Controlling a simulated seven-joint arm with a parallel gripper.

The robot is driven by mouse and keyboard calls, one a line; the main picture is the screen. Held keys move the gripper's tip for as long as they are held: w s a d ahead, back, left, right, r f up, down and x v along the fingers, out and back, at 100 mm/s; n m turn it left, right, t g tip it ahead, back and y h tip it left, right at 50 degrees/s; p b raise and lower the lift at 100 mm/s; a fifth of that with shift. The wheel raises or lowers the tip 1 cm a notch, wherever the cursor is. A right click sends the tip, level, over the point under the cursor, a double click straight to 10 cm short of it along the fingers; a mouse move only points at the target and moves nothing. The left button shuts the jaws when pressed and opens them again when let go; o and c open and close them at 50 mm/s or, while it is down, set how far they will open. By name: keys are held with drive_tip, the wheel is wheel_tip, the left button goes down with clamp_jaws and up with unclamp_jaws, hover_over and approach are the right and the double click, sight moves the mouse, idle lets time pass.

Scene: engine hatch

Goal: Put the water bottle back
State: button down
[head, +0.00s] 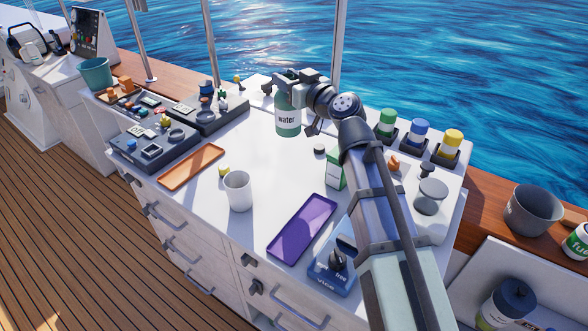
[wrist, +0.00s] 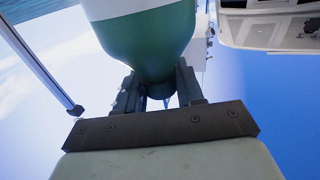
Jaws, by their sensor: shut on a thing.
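The water bottle (head: 288,117) is white and green with a "water" label. In the head view it is upright near the back of the white counter, just left of my arm. My gripper (head: 290,82) is shut on its top from above. I cannot tell whether the base touches the counter. In the wrist view the bottle's green and white body (wrist: 148,40) fills the upper middle, with its narrow end between the two dark fingers of my gripper (wrist: 158,92).
Green, blue and yellow-topped bottles (head: 420,133) stand in dark holders at the right. A white cup (head: 237,190), orange tray (head: 191,167), purple tray (head: 302,228) and green box (head: 335,170) are on the counter (head: 270,160). Dark organisers (head: 155,145) fill its left. Mid-counter is clear.

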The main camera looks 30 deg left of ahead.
sight(300, 131)
drive_tip(key=shift+w+d+r+m+t+h, duration=0.2)
drive_tip(key=shift+w+t, duration=0.1)
drive_tip(key=shift+w, duration=0.1)
drive_tip(key=shift+w+d+r+m+t+h, duration=0.1)
drive_tip(key=shift+w+d+m+t, duration=0.1)
drive_tip(key=shift+w+t, duration=0.15)
drive_tip(key=shift+f, duration=7.7)
drive_tip(key=c, duration=0.7)
unclamp_jaws()
drive_tip(key=v, duration=0.7)
drive_tip(key=shift+d, duration=0.2)
